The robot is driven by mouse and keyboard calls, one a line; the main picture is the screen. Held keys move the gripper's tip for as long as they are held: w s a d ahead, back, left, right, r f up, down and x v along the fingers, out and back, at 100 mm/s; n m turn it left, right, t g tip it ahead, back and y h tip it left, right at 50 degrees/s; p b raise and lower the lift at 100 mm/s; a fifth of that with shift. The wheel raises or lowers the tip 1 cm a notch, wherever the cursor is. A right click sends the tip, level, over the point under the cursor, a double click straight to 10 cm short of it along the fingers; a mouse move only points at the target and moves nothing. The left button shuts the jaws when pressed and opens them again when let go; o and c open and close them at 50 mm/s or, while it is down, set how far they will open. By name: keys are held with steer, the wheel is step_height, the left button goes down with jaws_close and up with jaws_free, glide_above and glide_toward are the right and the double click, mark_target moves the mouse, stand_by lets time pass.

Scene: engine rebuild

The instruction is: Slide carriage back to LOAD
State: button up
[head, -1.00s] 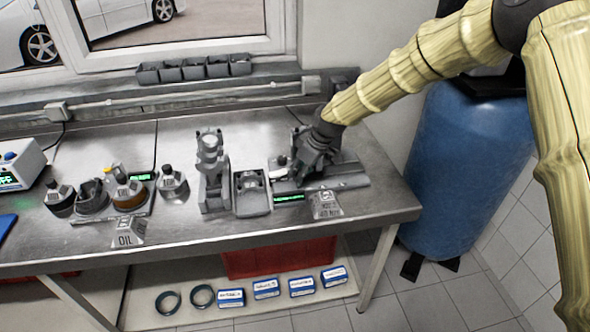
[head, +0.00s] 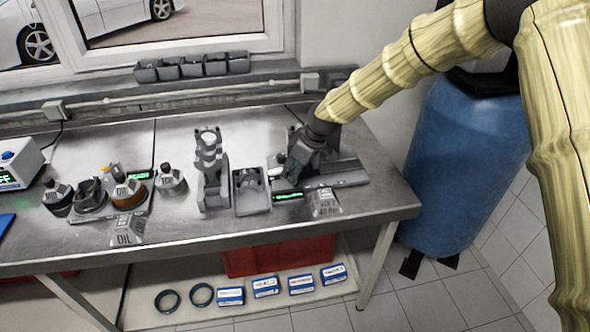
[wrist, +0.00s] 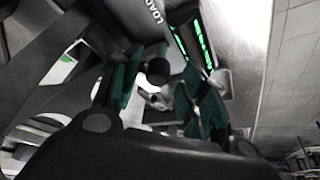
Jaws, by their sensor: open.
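The slide fixture stands at the right end of the bench, its grey base (head: 345,175) showing to the right of my gripper (head: 292,172). My gripper points down over the fixture's left part and hides most of the carriage. In the wrist view my gripper (wrist: 165,88) is open, with teal pads on both fingers. A dark round knob (wrist: 158,71) shows between the fingers; I cannot tell whether they touch it. A plate marked LOAD (wrist: 154,14) and a lit green display (wrist: 190,42) lie beyond the fingers.
A small grey tray fixture (head: 252,203) and a tall grey stand (head: 212,185) are close on the left. A labelled block (head: 325,203) sits at the front edge. A blue drum (head: 465,165) is beyond the bench's right end.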

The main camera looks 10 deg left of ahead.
steer(key=v, duration=1.1)
steer(key=shift+r, duration=0.4)
